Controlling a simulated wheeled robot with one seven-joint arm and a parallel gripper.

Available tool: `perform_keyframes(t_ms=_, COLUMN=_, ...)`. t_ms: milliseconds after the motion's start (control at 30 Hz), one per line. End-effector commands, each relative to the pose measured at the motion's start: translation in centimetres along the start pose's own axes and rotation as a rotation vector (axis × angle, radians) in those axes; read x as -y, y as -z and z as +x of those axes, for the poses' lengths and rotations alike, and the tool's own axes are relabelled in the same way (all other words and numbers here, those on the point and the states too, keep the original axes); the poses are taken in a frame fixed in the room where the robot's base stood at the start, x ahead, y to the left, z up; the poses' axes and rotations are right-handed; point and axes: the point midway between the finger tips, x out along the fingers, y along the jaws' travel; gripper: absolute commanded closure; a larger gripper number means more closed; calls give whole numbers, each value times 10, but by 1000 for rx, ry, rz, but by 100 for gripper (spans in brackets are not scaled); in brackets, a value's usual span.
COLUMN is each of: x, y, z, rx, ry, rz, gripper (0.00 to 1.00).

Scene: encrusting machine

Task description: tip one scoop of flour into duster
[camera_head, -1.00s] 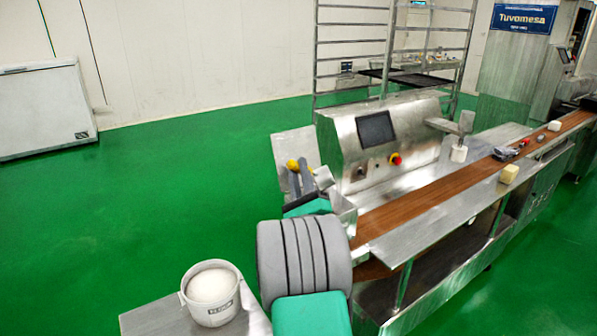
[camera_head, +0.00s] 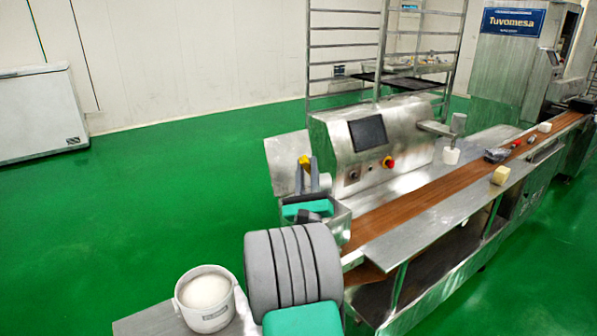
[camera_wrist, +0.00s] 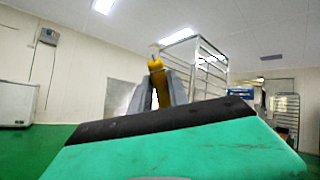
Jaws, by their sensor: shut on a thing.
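My gripper (camera_head: 314,176) is shut on a yellow-handled tool, taken to be the scoop (camera_head: 305,161). Its yellow handle (camera_wrist: 158,84) shows between the grey fingers in the wrist view. The scoop's bowl and any flour in it are hidden. The gripper is at the near left end of the steel machine, over or just beside an open-topped steel box (camera_head: 337,228), which may be the duster; I cannot tell which. A white bucket (camera_head: 207,318) of white flour (camera_head: 205,290) stands at the lower left, well apart from the gripper.
The bucket stands on a steel table (camera_head: 150,323). The machine body (camera_head: 335,140) with its screen and red button is just right of my gripper. A brown conveyor belt (camera_head: 400,217) runs to the far right. Green floor (camera_head: 150,190) is open at left.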

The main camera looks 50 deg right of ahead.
Motion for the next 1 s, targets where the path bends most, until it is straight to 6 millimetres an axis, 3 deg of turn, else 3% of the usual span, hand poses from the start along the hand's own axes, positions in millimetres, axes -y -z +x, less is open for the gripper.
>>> perform_keyframes(t_ms=133, x=21, y=-3, z=10, rx=-53, ry=74, rz=136, gripper=100)
perform_keyframes(t_ms=700, x=92, y=33, z=20, rx=-297, ry=383, rz=701, gripper=100)
perform_keyframes(t_ms=1000, x=109, y=58, z=15, rx=-405, ry=517, rz=948, gripper=100)
